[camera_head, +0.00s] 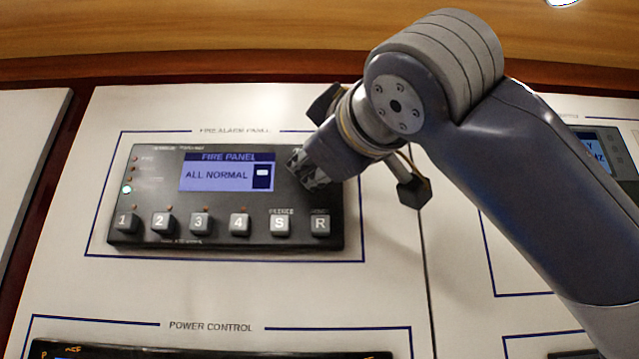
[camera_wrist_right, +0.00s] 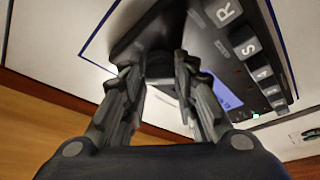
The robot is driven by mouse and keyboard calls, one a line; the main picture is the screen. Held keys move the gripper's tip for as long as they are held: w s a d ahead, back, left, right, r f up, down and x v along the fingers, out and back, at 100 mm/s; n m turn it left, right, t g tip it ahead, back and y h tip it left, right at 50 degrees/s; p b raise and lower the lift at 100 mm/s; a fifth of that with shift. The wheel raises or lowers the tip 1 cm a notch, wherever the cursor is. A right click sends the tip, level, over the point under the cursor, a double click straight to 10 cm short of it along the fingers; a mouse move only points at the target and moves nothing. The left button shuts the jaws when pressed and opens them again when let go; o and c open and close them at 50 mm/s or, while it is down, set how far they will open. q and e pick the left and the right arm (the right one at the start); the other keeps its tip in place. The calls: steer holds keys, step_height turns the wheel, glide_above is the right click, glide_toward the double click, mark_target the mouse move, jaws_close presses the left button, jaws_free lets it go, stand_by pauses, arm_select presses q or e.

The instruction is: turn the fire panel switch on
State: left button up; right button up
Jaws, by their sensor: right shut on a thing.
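The black fire panel (camera_head: 160,185) is on the upright white board, under the label "FIRE ALARM PANEL". Its lit display (camera_head: 215,175) reads "FIRE PANEL" and "ALL NORMAL". My right gripper (camera_head: 304,172) is at the panel's upper right part, just right of the display. In the right wrist view, my right gripper (camera_wrist_right: 160,82) has its two fingers on either side of a small dark part on the panel (camera_wrist_right: 160,62), which appears to be the switch. The fingers hide much of it, and I cannot read its position. My left gripper is not in view.
A row of grey buttons (camera_head: 200,223), numbered and ending in S and R, runs along the panel's lower edge. A green light glows at its left. Another panel with a screen (camera_head: 604,150) is partly behind my right arm. A power control section lies below.

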steer(key=m+b, duration=0.1)
steer(key=m, duration=0.1)
steer(key=m+t+h+b, duration=0.1)
steer(key=m, duration=0.1)
steer(key=m+h+b, duration=0.1)
steer(key=m, duration=0.1)
steer(key=shift+a+f+t+b, duration=0.25)
steer(key=shift+f+t+b, duration=0.05)
steer(key=shift+b, duration=0.05)
steer(key=shift+s+a+r+m+t+h+b, duration=0.2)
steer(key=shift+m+h, duration=0.5)
steer(key=shift+m, duration=0.55)
steer(key=shift+w+d+m+t+h+b, duration=0.15)
steer(key=shift+m+h+b, duration=0.2)
steer(key=shift+m+h, duration=0.65)
steer(key=shift+s+a+r+m+t+h+b, duration=0.15)
steer(key=shift+m+h+b, duration=0.2)
steer(key=shift+m, duration=1.2)
steer(key=shift+w+d, duration=0.1)
steer(key=shift+d, duration=0.05)
steer(key=o, duration=0.9)
steer(key=shift+o, duration=0.7)
steer(key=shift+w+f, duration=0.1)
steer(key=shift+w, duration=0.05)
steer(key=v, duration=1.2)
